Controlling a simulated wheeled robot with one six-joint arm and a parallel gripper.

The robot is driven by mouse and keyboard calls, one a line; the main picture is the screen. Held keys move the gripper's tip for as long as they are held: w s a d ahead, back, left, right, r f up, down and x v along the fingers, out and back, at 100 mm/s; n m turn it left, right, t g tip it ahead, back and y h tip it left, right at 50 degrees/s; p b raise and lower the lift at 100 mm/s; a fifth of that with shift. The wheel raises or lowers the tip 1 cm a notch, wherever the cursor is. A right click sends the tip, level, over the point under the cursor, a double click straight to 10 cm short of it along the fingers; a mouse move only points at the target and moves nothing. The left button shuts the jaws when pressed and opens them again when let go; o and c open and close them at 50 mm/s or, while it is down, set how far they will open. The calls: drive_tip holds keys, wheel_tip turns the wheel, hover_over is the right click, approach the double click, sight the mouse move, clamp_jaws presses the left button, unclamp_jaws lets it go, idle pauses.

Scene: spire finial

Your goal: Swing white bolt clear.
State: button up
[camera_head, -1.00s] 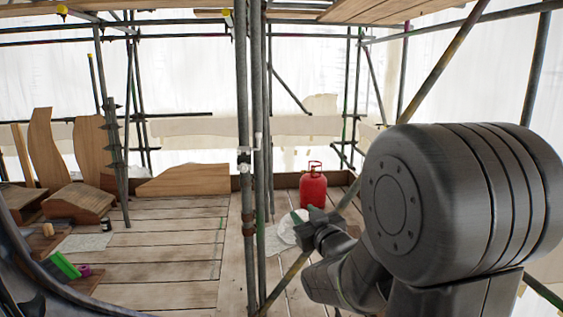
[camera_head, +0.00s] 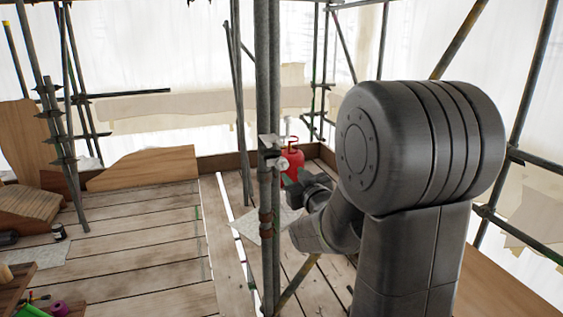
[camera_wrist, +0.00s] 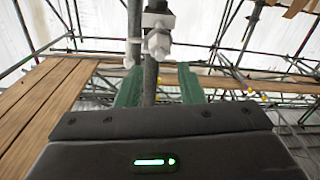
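The white bolt (camera_head: 283,164) sits on a pale coupler (camera_head: 269,148) on the upright scaffold poles in the head view. In the wrist view the white bolt (camera_wrist: 160,43) shows large, as a nut and stub beside the upright pole, above and between my fingers. My gripper (camera_wrist: 160,88) has two green fingers, spread apart with nothing held between them; the pole stands beyond them. In the head view my gripper (camera_head: 291,180) is just below and right of the bolt, close to the poles. I cannot tell its exact distance from the bolt.
A red gas cylinder (camera_head: 292,155) stands behind the poles, partly hidden. A diagonal tube (camera_head: 298,278) crosses low by the poles. Wooden panels (camera_head: 145,167) and a dark leaning pole (camera_head: 64,150) are at left. The plank floor (camera_head: 150,240) is mostly clear.

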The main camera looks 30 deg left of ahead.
sight(282, 163)
drive_tip(key=p+x, duration=0.2)
drive_tip(key=x, duration=0.7)
drive_tip(key=shift+w+a, duration=0.2)
drive_tip(key=shift+a, duration=0.05)
clamp_jaws()
drive_tip(key=shift+r, duration=0.1)
